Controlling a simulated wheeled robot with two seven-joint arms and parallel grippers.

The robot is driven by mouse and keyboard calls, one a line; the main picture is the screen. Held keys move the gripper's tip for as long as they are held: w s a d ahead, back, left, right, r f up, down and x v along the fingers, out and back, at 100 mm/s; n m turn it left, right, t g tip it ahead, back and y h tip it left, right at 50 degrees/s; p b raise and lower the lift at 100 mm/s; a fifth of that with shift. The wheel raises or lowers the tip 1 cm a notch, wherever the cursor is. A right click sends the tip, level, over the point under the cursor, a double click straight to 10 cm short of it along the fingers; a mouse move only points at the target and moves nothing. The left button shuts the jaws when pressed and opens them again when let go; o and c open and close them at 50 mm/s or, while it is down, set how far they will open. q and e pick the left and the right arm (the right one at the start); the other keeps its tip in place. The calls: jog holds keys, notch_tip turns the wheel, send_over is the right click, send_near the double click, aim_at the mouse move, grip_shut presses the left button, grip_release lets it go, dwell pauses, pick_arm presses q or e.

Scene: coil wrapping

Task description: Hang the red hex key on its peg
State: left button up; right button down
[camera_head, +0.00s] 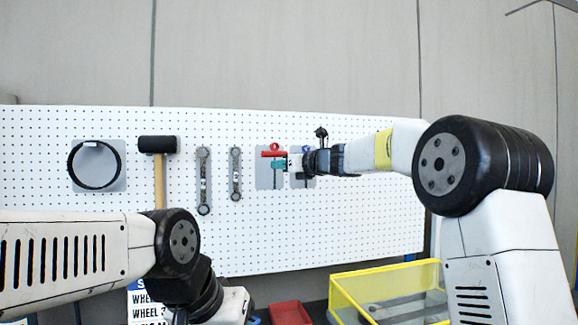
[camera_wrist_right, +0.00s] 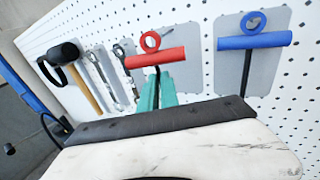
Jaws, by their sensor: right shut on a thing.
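The red hex key (camera_head: 271,153) has a red T-handle with a ring on top and a dark shaft. It is in front of a grey backing plate (camera_head: 262,178) on the pegboard. My right gripper (camera_head: 280,164) has teal fingers, shut on the hex key's shaft just below the handle. In the right wrist view, the red handle (camera_wrist_right: 155,58) stands above the teal fingers (camera_wrist_right: 157,92), with its ring roughly upright before the plate. I cannot tell whether the peg passes through the ring.
The blue hex key (camera_wrist_right: 253,41) hangs on the plate right beside the red one. Two wrenches (camera_head: 204,180), a black-headed mallet (camera_head: 158,145) and a black ring (camera_head: 74,166) hang to the left. A yellow-edged bin (camera_head: 350,300) and a red tray (camera_head: 290,313) are below.

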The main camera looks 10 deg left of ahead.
jog(key=shift+w+a+f, duration=0.1)
jog(key=shift+w+a, duration=0.25)
jog(key=shift+w, duration=0.5)
jog(key=shift+w+a+r, duration=0.1)
jog(key=shift+w+a, duration=0.25)
jog(key=shift+w, duration=0.45)
jog(key=shift+w+a+f, duration=0.1)
jog(key=shift+w+a, duration=0.25)
jog(key=shift+w, duration=0.5)
jog(key=shift+f, duration=0.1)
jog(key=c, duration=1.5)
grip_release()
